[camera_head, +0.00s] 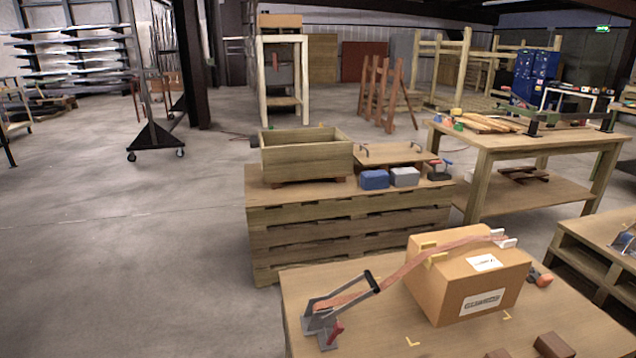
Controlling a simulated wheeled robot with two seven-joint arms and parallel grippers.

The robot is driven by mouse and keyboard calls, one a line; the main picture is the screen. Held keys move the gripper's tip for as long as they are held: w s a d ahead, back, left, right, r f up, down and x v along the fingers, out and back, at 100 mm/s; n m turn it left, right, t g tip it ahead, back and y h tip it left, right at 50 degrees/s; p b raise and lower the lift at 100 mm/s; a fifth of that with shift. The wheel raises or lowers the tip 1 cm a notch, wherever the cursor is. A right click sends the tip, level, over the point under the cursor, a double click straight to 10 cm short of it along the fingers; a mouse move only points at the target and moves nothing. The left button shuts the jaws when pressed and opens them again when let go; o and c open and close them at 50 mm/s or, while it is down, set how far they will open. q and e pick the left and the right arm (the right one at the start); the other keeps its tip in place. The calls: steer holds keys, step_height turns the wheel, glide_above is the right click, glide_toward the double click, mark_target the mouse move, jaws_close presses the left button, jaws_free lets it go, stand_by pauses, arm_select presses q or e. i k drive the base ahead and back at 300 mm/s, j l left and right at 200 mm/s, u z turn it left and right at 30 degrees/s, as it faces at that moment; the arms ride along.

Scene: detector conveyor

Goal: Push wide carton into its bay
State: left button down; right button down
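A wide brown carton (448,293) stands on the wooden table (312,285) at the lower right, with white labels on its top and side. It looks turned at an angle to the table edges. A reddish strap (440,254) runs over its top to a grey lever tool (322,318) with a black handle at the table's left side. Yellow corner marks, one in front of the carton (507,316) and one further left (412,342), lie on the tabletop. I cannot tell whether they outline the bay. Neither of my grippers is in view.
Brown blocks (554,346) lie near the table's front edge, and an orange-tipped object (540,276) lies right of the carton. A pallet stack (330,225) with a wooden box (305,157) stands behind. The floor at left is open.

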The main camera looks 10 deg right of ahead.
mark_target(479, 278)
steer(key=z, duration=1.3)
steer(key=i+l+u, duration=0.4)
steer(key=l, duration=0.25)
steer(key=i+l+u, duration=0.15)
steer(key=l+u, duration=0.3)
steer(key=l, duration=0.3)
steer(key=i+l+u, duration=0.1)
steer(key=l+u, duration=0.3)
steer(key=l, duration=0.35)
steer(key=l+u, duration=0.4)
steer(key=l, duration=0.4)
